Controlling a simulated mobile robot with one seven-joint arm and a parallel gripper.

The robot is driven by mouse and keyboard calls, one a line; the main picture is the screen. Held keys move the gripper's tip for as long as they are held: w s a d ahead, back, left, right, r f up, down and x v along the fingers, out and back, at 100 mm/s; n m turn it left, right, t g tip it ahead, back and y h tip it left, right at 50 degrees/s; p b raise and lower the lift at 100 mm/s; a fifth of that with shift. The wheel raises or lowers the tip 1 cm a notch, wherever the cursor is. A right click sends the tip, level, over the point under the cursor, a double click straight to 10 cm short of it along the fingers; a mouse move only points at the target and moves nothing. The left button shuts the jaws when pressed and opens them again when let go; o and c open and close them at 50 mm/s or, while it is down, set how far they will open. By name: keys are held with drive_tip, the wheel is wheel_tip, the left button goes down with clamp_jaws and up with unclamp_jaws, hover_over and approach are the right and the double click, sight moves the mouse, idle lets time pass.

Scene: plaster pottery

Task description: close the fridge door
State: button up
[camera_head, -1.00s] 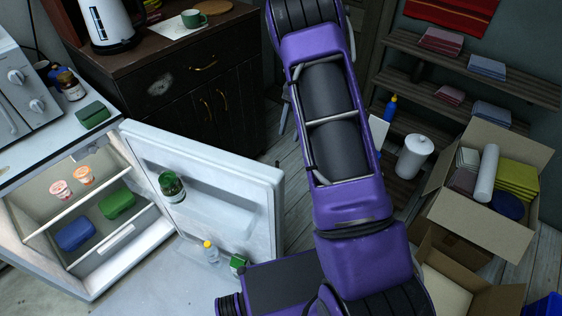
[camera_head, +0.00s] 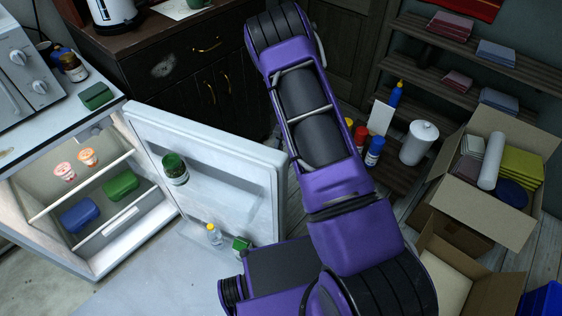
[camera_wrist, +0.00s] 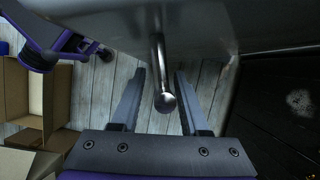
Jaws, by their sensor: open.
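The white fridge (camera_head: 108,262) stands at the left in the head view with its door (camera_head: 270,200) wide open. Its lit inside shows tubs and boxes, and bottles stand in the door racks. My gripper is out of sight in the head view, past my purple arm. In the wrist view my gripper (camera_wrist: 161,88) is open near the outer face of the door (camera_wrist: 205,28). The metal door handle (camera_wrist: 163,102) lies between its two fingers, with gaps visible on both sides.
A dark cabinet (camera_head: 180,80) stands behind the fridge. Bare floor (camera_head: 150,290) shows in front of the fridge.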

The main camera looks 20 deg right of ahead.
drive_tip(key=shift+a+f, duration=0.1)
drive_tip(key=shift+f, duration=0.1)
clamp_jaws()
idle(1.4)
